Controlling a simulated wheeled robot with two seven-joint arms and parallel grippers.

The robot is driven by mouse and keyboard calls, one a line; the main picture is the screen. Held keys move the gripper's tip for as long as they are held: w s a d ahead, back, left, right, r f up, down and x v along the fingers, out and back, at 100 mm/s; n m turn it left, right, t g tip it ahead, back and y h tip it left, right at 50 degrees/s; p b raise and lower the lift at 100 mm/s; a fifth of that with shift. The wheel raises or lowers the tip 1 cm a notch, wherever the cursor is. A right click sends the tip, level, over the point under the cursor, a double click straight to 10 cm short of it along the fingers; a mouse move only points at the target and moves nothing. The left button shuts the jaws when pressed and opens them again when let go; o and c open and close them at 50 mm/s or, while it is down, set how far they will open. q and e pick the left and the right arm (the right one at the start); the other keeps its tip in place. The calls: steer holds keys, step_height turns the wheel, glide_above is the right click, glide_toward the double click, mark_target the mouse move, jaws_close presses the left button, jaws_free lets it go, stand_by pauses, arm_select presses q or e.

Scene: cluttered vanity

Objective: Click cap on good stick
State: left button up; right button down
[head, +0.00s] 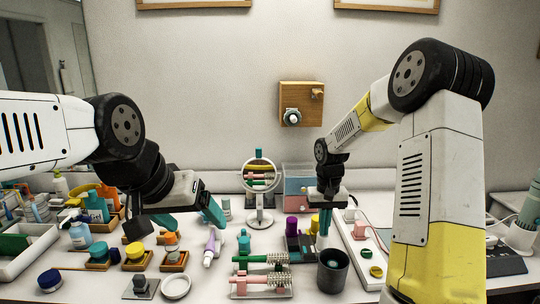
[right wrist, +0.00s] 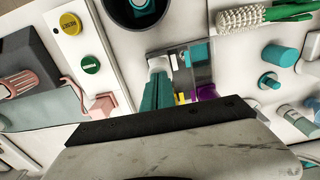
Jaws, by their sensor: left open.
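My left gripper (head: 189,217) is open and empty, its teal fingers wide apart above the left part of the table. My right gripper (head: 325,222) points down beside a dark holder (head: 302,246) with a purple-topped piece (head: 292,226) and a yellow-topped piece (head: 315,221). In the right wrist view its teal fingers (right wrist: 157,93) look close together, with something pale near their tips. Whether they grip it is unclear. The holder (right wrist: 198,76) there shows teal, purple (right wrist: 206,92) and yellow parts, partly hidden by my gripper. I cannot tell which piece is the good stick or its cap.
A dark cup (head: 333,271) stands in front of my right gripper. A white panel with green and yellow buttons (head: 376,271) lies to its right. Brushes (head: 262,281) on a rack lie front centre. A round mirror (head: 259,178) stands behind. Bottles and small trays crowd the left.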

stand_by(0.3)
steer(key=shift+r, duration=3.5)
steer(key=shift+r, duration=0.1)
steer(key=s+a+r+t+y, duration=0.1)
steer(key=s+r+t, duration=0.2)
steer(key=s, duration=0.9)
steer(key=s+a+r+t+y, duration=0.1)
steer(key=s+r+t, duration=0.2)
steer(key=s+r, duration=0.6)
steer(key=shift+s+r, duration=0.15)
steer(key=shift+s, duration=1.45)
steer(key=shift+a, duration=0.1)
